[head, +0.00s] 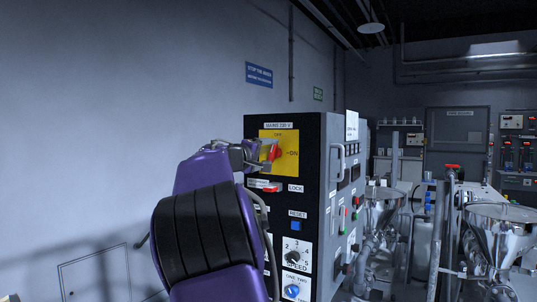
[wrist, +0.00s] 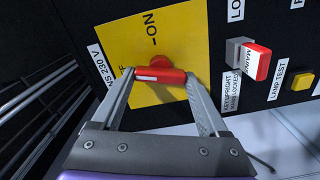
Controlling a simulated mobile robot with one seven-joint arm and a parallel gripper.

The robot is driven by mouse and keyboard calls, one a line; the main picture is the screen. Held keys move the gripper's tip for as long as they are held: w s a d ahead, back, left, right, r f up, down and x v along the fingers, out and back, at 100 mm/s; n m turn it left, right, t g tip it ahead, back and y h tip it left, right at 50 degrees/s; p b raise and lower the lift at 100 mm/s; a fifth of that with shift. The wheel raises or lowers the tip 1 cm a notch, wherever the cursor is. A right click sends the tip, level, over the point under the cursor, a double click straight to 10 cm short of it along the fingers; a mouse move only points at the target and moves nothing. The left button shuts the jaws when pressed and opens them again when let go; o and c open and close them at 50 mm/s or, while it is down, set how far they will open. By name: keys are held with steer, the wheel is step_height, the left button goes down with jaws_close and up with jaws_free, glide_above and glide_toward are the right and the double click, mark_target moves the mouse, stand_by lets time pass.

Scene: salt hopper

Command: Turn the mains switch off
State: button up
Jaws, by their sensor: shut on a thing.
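The mains switch has a red handle (head: 275,151) on a yellow plate (head: 291,139), under a "MAINS 230 V" label on the black control cabinet. "ON" is printed at the plate's right and "OFF" at its top in the head view. In the wrist view the red handle (wrist: 160,77) lies crosswise between the fingertips, with a white mark near its left end. My gripper (head: 262,153) is shut on this handle, and it also shows in the wrist view (wrist: 161,78). I cannot tell for sure which label the handle points to.
Below the plate is a red-tagged key lock (head: 266,186) marked "LOCK", which also shows in the wrist view (wrist: 256,62). A blue reset button (head: 296,225) and a speed dial (head: 296,256) sit lower. Steel hoppers (head: 503,225) stand at right.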

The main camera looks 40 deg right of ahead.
steer(key=shift+n, duration=1.7)
steer(key=shift+n+p, duration=0.3)
steer(key=o, duration=1.2)
steer(key=shift+o, duration=0.2)
steer(key=b+v, duration=0.3)
steer(key=v, duration=1.4)
steer(key=shift+a, duration=0.25)
steer(key=shift+s+d, duration=0.15)
